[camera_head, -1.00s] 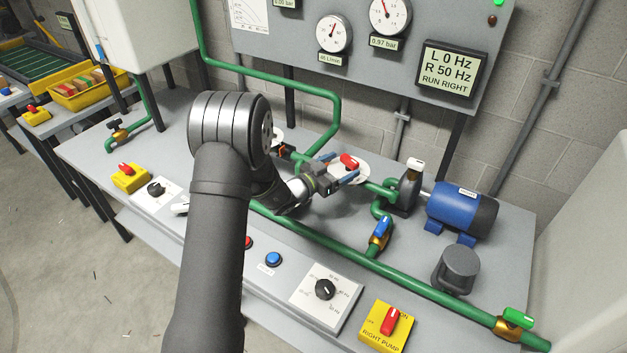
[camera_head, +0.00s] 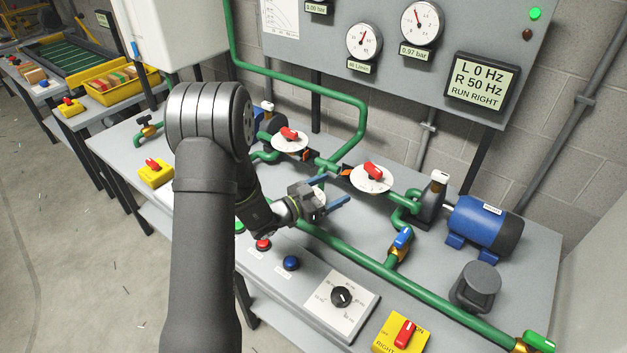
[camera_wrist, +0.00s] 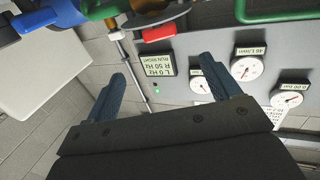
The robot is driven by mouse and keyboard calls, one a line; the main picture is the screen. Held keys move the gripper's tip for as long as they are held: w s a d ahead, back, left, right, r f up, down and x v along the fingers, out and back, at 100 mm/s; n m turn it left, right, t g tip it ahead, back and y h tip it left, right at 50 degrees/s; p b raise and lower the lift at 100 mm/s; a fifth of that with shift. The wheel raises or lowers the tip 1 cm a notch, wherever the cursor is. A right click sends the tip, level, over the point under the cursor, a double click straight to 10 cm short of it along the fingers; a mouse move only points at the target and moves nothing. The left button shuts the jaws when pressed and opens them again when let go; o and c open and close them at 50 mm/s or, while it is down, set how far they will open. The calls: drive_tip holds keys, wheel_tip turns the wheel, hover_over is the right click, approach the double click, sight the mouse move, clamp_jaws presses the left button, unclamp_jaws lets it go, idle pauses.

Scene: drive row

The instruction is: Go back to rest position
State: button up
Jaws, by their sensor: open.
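My gripper (camera_head: 331,193) is open and empty in the head view. It hangs over the bench, in front of the green pipework and left of the right-hand red valve handle (camera_head: 374,170) on its white disc. A second red valve handle (camera_head: 290,133) on a white disc is farther back to the left. In the wrist view my two blue fingers (camera_wrist: 172,92) are spread apart with nothing between them. Beyond them are the grey gauge panel and the block wall. No marker of a rest position is visible.
A green pipe (camera_head: 430,292) runs along the bench, with a blue-handled valve (camera_head: 402,238) and a blue motor (camera_head: 484,226). A red button (camera_head: 263,245), blue button (camera_head: 291,263) and dial (camera_head: 341,297) are near the front edge. The display (camera_head: 482,83) reads RUN RIGHT.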

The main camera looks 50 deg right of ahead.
sight(376, 167)
drive_tip(key=shift+d, duration=0.1)
drive_tip(key=x, duration=1.7)
drive_tip(key=shift+s+d, duration=0.1)
drive_tip(key=shift+s+d+f, duration=0.1)
drive_tip(key=shift+w+n+t+h, duration=0.25)
drive_tip(key=shift+n+t, duration=0.75)
drive_tip(key=shift+t, duration=0.55)
drive_tip(key=shift+w+n+t+h, duration=0.1)
drive_tip(key=shift+n+t+h, duration=0.15)
drive_tip(key=shift+n+t, duration=1.05)
drive_tip(key=w+a+t, duration=0.1)
drive_tip(key=w+a, duration=0.1)
drive_tip(key=a, duration=0.6)
drive_tip(key=w+a+f+t+y, duration=0.1)
drive_tip(key=a, duration=0.7)
drive_tip(key=shift+w+f+n, duration=0.2)
drive_tip(key=shift+w+n, duration=0.15)
drive_tip(key=shift+n, duration=0.05)
drive_tip(key=shift+a, duration=0.15)
idle(1.0)
